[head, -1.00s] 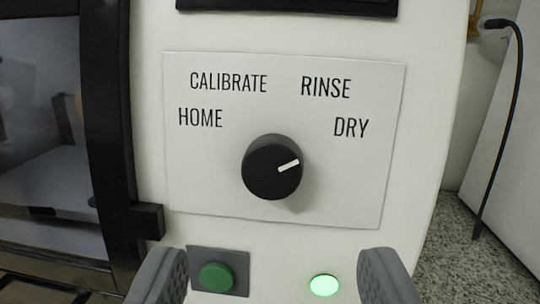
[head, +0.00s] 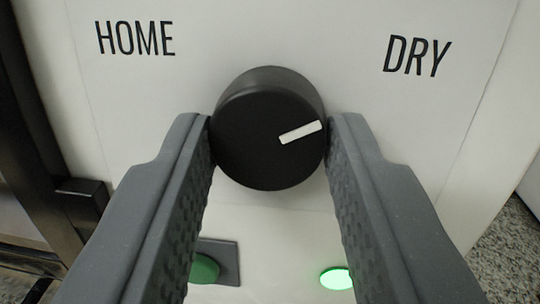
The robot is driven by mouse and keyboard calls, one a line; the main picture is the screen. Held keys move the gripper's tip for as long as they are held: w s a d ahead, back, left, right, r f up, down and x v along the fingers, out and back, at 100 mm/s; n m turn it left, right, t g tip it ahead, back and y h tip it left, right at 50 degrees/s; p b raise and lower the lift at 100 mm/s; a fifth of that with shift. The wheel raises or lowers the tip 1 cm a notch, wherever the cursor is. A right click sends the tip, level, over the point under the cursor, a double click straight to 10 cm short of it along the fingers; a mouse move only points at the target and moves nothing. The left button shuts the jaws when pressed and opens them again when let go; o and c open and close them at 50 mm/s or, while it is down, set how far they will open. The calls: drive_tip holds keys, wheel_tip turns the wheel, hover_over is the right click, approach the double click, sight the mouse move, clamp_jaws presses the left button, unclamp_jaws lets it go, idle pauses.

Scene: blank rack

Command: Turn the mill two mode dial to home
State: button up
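The mode dial (head: 268,135) is a round black knob on a white panel, in the middle of the head view. Its white pointer mark (head: 300,132) points right and slightly up, toward the DRY label (head: 417,56). The HOME label (head: 135,38) is at the upper left. My gripper (head: 269,140) has one grey finger on each side of the dial, and both fingertips appear to touch its sides. The CALIBRATE and RINSE labels are out of view.
A green button (head: 205,268) on a grey plate sits below the dial at the left, partly behind my left finger. A lit green lamp (head: 336,278) sits below right. A dark door frame with a handle (head: 80,205) stands at the left edge.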

drive_tip(key=shift+c, duration=1)
drive_tip(key=shift+d, duration=0.1)
